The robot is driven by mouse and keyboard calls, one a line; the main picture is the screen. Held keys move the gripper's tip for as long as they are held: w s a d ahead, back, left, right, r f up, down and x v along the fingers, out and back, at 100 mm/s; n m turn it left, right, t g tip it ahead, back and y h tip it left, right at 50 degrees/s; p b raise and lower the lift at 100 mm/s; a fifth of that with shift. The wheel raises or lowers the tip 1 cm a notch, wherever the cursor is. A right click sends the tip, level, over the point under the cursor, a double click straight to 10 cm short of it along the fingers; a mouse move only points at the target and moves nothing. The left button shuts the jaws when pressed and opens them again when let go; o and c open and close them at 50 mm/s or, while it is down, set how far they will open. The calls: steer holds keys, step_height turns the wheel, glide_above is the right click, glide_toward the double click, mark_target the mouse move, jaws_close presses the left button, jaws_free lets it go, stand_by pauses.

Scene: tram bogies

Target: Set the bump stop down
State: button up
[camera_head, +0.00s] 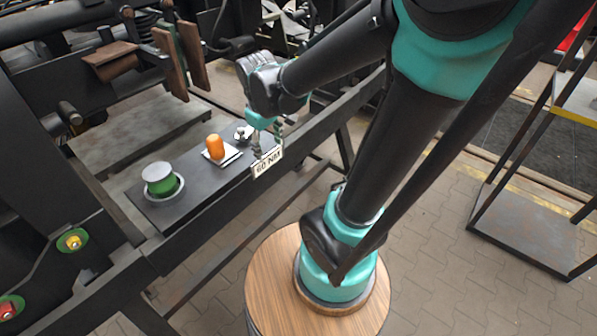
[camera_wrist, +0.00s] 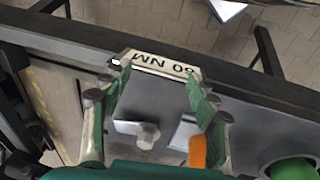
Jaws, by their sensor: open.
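An orange rounded cylinder (camera_head: 215,146), which looks like the bump stop, stands upright on a white square plate (camera_head: 233,157) on the dark shelf. In the wrist view the orange piece (camera_wrist: 198,151) shows beside my right finger, partly hidden by it. My gripper (camera_head: 268,148) is to the right of it, fingers pointing down near the shelf's front edge. In the wrist view my gripper (camera_wrist: 158,82) has its green-padded fingers spread, with nothing held between them.
A silver bolt-like part (camera_wrist: 148,135) lies between the fingers in the wrist view. A "60 NM" sign (camera_head: 267,163) is at the shelf's front edge. A green cylinder with a white top (camera_head: 159,180) sits in a ring at left. Dark frame beams surround the shelf.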

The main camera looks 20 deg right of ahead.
steer(key=s+d+f+m+t, duration=0.2)
steer(key=s+d+f+m, duration=0.4)
steer(key=s+d+m, duration=0.1)
steer(key=shift+f+y, duration=0.25)
steer(key=shift+y, duration=0.15)
steer(key=shift+c, duration=0.3)
stand_by(0.3)
